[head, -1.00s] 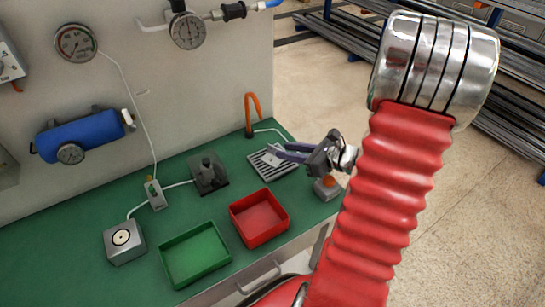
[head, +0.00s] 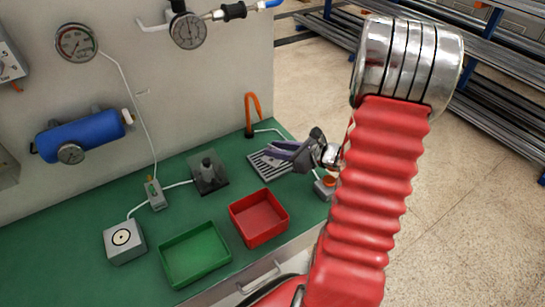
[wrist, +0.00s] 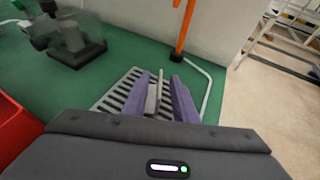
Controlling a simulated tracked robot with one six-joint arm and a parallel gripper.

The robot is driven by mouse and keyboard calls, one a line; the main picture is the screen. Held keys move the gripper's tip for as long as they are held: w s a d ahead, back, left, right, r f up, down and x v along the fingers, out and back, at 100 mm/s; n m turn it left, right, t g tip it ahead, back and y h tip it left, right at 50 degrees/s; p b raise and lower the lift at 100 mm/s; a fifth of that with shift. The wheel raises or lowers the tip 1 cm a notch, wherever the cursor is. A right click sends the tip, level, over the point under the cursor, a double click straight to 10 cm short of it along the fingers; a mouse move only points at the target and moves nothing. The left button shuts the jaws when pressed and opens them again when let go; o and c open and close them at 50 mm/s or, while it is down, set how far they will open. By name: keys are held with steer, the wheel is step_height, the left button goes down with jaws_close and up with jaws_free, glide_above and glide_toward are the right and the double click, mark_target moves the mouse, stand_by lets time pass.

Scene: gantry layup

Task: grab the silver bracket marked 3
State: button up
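My gripper (head: 279,151) hangs over the right part of a grey slotted rack (head: 262,168) at the back right of the green bench. In the wrist view its two purple fingers (wrist: 158,90) are apart and point down at the rack (wrist: 112,97). A thin, light silver-grey piece (wrist: 152,98) shows in the gap between the fingers. It may be a bracket standing in the rack, but no number is readable. I cannot tell whether the fingers touch it. My gripper and arm hide part of the rack in the head view.
A red bin (head: 259,218) and a green bin (head: 195,256) stand at the front of the bench. A dark fixture (head: 208,174) is left of the rack. An orange hooked post (head: 250,113) rises behind it. A small box with an orange top (head: 326,186) sits to the right.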

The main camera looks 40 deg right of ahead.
steer(key=shift+c, duration=0.5)
jaws_close()
